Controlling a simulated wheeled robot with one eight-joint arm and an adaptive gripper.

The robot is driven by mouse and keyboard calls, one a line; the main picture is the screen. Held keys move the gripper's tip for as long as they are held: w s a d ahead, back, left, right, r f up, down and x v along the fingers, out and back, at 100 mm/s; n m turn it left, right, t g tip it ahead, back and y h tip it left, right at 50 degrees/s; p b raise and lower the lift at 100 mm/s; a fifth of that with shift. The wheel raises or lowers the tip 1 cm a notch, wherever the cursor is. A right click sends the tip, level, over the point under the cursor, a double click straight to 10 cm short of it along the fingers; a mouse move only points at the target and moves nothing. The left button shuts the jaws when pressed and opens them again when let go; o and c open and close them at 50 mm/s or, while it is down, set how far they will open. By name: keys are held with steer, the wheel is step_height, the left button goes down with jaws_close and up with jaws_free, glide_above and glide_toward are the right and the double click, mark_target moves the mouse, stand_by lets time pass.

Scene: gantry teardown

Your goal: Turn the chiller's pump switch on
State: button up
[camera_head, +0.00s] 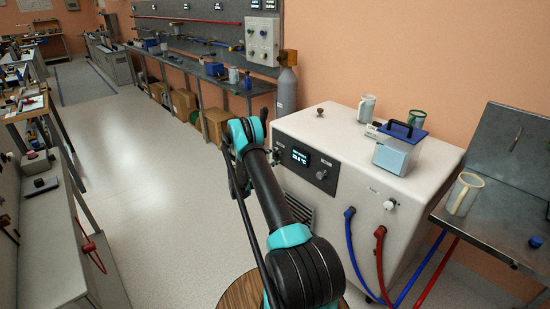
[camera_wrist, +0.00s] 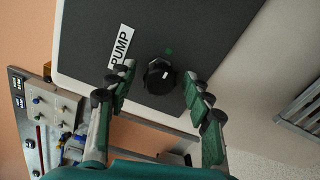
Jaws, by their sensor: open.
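The chiller (camera_head: 365,165) is a white box with a dark front panel and a lit display (camera_head: 301,157). In the wrist view its pump switch (camera_wrist: 159,76) is a round black knob with a small white mark. A white label reading PUMP (camera_wrist: 121,46) is beside it, and a small green mark (camera_wrist: 169,51) is near its rim. My gripper (camera_wrist: 157,84) is open and empty, with one finger on each side of the knob in the picture. I cannot tell whether the fingers touch it. In the head view my arm hides most of the gripper and part of the panel.
A blue-lidded container (camera_head: 396,152) and mugs (camera_head: 366,108) stand on the chiller. Blue (camera_head: 353,250) and red (camera_head: 380,265) hoses leave its front. A metal table (camera_head: 495,215) with a mug stands at right. The floor (camera_head: 150,190) at left is clear.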

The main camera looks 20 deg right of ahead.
steer(key=v, duration=1.1)
steer(key=shift+a, duration=0.2)
steer(key=shift+r, duration=0.1)
steer(key=s+r+m+g+y, duration=0.25)
steer(key=s+r+y, duration=0.55)
steer(key=s+r, duration=0.8)
steer(key=s+a+m+y, duration=0.1)
steer(key=s+a+y, duration=0.2)
steer(key=s, duration=0.7)
steer(key=s+a+f+m+y, duration=0.1)
steer(key=s+a+m+y, duration=0.1)
steer(key=s+a, duration=0.4)
steer(key=s+a+f+m+y, duration=0.1)
steer(key=s+a+y, duration=0.3)
steer(key=s, duration=1.1)
steer(key=shift+s+a, duration=0.35)
steer(key=shift+t, duration=0.25)
